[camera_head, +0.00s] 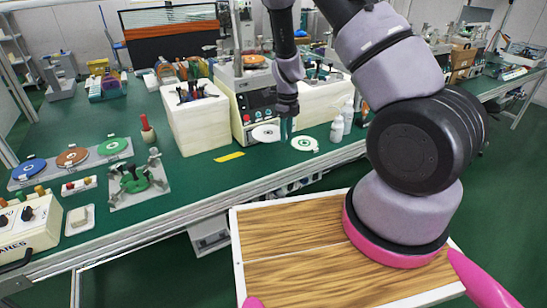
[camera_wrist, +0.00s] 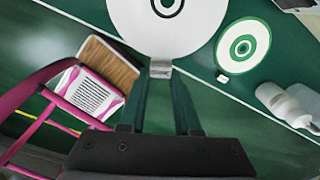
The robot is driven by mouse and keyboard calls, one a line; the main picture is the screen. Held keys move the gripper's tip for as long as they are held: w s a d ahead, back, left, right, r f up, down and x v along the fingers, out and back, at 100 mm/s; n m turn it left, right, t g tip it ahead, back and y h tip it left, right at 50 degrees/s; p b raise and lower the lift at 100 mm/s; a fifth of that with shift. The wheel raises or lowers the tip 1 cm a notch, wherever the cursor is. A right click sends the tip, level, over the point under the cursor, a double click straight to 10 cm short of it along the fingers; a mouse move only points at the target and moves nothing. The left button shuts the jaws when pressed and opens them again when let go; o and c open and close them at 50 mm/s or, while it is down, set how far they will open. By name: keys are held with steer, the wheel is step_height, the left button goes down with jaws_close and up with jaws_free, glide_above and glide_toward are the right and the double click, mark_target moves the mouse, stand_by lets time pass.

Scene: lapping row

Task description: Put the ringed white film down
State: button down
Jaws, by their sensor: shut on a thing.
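The ringed white film (camera_wrist: 150,30) is a white disc with a dark ring around its centre, cut off by the top edge of the wrist view. My gripper (camera_wrist: 161,72) is shut on a small pale tab at its near edge. In the head view the film (camera_head: 264,132) is left of my gripper (camera_head: 286,130), over the green bench; its gap to the bench is unclear. A second white disc with a green ring (camera_head: 305,144) lies on the bench just right of my gripper. It also shows in the wrist view (camera_wrist: 233,62), right of the held film.
White bottles (camera_head: 337,128) stand right of the green-ringed disc. A cream machine with a control panel (camera_head: 250,105) is behind the film. A yellow strip (camera_head: 229,157) lies to the left. Coloured discs on a plate (camera_head: 72,157) are far left. The bench's front edge is close.

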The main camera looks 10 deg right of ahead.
mark_target(282, 165)
steer(key=m, duration=0.2)
steer(key=a+f+m, duration=0.1)
steer(key=m, duration=0.1)
steer(key=shift+a+f, duration=0.1)
steer(key=shift+f, duration=0.2)
step_height(282, 165, down, 10)
steer(key=shift+r, duration=0.25)
steer(key=shift+f, duration=0.2)
steer(key=c, duration=0.6)
jaws_free()
steer(key=shift+r, duration=0.15)
